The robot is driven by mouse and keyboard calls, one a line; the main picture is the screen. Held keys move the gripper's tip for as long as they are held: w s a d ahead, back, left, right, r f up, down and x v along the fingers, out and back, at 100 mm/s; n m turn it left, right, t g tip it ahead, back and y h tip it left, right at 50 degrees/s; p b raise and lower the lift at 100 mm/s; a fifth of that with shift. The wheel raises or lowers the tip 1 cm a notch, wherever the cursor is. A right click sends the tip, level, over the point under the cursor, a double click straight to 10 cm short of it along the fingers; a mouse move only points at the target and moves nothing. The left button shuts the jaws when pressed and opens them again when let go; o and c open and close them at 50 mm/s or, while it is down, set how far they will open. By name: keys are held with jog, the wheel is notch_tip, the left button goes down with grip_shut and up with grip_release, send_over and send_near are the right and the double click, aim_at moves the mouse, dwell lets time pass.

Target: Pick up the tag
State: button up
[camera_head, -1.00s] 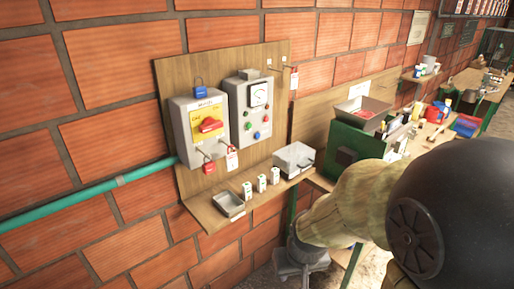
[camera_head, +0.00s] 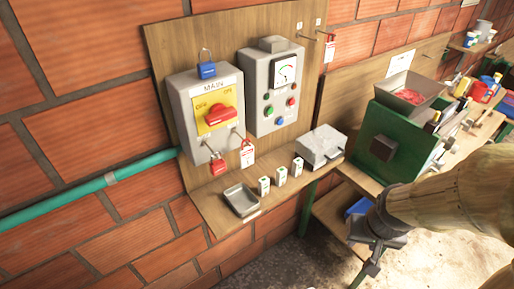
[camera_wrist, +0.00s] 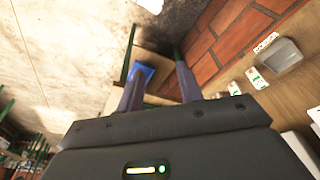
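A white tag with a red top (camera_head: 247,154) hangs on a peg below the right side of the MAIN switch box (camera_head: 205,112). A second red and white tag (camera_head: 329,50) hangs from a hook at the board's upper right. A red padlock (camera_head: 218,166) hangs left of the first tag, and a blue padlock (camera_head: 207,66) sits on top of the box. My gripper (camera_head: 370,262) is low at the right, well away from both tags, pointing down. In the wrist view my gripper (camera_wrist: 158,68) has its fingers apart with nothing between them.
A shelf below the boxes holds a metal tray (camera_head: 241,200), several small white boxes (camera_head: 281,176) and a grey case (camera_head: 320,147). A green machine (camera_head: 388,140) with a hopper stands right of them. The floor (camera_head: 300,262) in front is open.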

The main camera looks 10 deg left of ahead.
jog(key=shift+a, duration=0.1)
jog(key=o, duration=0.3)
jog(key=shift+s, duration=0.3)
jog(key=o, duration=0.4)
jog(key=shift+c, duration=0.2)
jog(key=w+n, duration=0.1)
jog(key=w+f+n+p, duration=0.1)
jog(key=w+t+p, duration=0.1)
jog(key=w, duration=0.1)
jog(key=shift+a+f+n, duration=0.25)
jog(key=shift+f+n, duration=0.15)
jog(key=w+a+f+n+t+y+p, duration=0.35)
jog(key=w+a+n+y, duration=0.2)
jog(key=a, duration=0.45)
jog(key=a+r+t+y+p, duration=0.1)
jog(key=a+r+y+p, duration=0.1)
jog(key=a, duration=0.1)
jog(key=a+r+n+t+y+p, duration=0.1)
jog(key=a+r+t+y, duration=0.1)
jog(key=a+r+y, duration=0.1)
jog(key=a+r+t+y+p, duration=0.1)
jog(key=a+r+y+p, duration=0.1)
jog(key=a+y, duration=0.1)
jog(key=shift+s+a+r+n+t+p, duration=0.25)
jog(key=shift+a+r+t+p, duration=0.1)
jog(key=shift+a, duration=0.15)
